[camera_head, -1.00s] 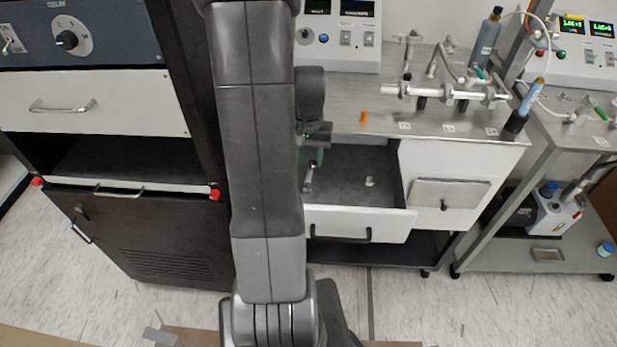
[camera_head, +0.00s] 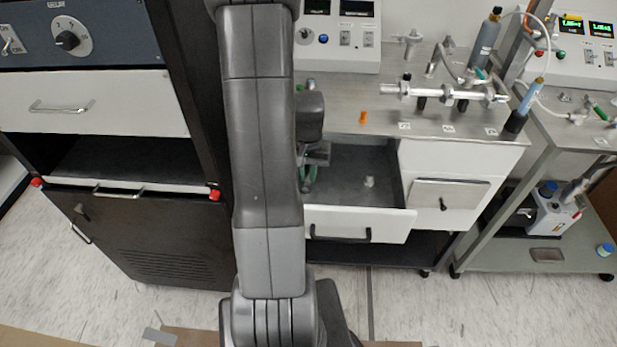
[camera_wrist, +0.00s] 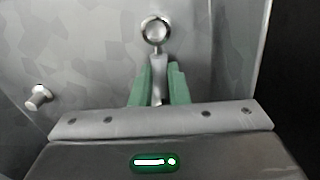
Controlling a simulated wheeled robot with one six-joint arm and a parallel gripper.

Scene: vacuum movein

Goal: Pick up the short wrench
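The short wrench (camera_wrist: 157,68) is a small metal tool with a ring end, seen in the wrist view over the grey drawer floor. My gripper (camera_wrist: 159,84) has green fingers close on both sides of its shaft, and they appear shut on it. The ring end sticks out beyond the fingertips. In the head view my gripper (camera_head: 308,182) is down inside the open drawer (camera_head: 340,222), at its left side. There the wrench is hidden by my gripper and arm.
A small metal fitting (camera_head: 369,181) lies on the drawer floor; it also shows in the wrist view (camera_wrist: 38,97). The drawer's walls surround my gripper. Above is the bench top (camera_head: 385,118) with an orange piece (camera_head: 363,117) and metal tubing (camera_head: 445,92).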

